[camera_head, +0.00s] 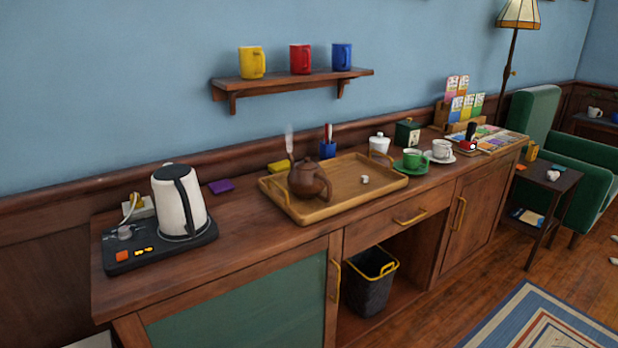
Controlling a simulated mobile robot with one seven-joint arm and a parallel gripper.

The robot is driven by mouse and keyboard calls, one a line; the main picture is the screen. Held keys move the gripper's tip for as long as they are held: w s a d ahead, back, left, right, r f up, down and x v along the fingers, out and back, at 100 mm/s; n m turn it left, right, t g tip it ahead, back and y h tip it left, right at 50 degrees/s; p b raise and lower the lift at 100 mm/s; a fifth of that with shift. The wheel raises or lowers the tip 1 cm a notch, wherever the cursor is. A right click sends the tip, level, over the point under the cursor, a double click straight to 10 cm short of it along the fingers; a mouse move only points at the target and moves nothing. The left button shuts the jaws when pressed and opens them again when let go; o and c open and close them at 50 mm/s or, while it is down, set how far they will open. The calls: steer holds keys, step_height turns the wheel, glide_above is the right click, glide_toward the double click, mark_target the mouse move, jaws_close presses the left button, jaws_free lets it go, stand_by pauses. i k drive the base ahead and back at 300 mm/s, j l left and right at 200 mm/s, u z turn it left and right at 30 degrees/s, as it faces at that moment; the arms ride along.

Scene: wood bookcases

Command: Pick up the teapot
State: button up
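A brown teapot (308,181) sits upright on the left part of a wooden tray (346,199), on top of the wooden sideboard (243,252). Its handle is toward the right, and what looks like a wisp of steam rises at its left. A small white lump (365,180) lies on the tray to its right. A white electric kettle (180,203) stands on a black base at the left end of the sideboard. My gripper is not in view.
A green cup (411,159), white cup (442,148), white lidded pot (380,143) and green tin (407,133) stand right of the tray. A shelf (292,85) with three mugs hangs above. A bin (370,281) sits below.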

mark_target(306, 179)
steer(key=i+l+u, duration=0.35)
steer(key=i, duration=0.55)
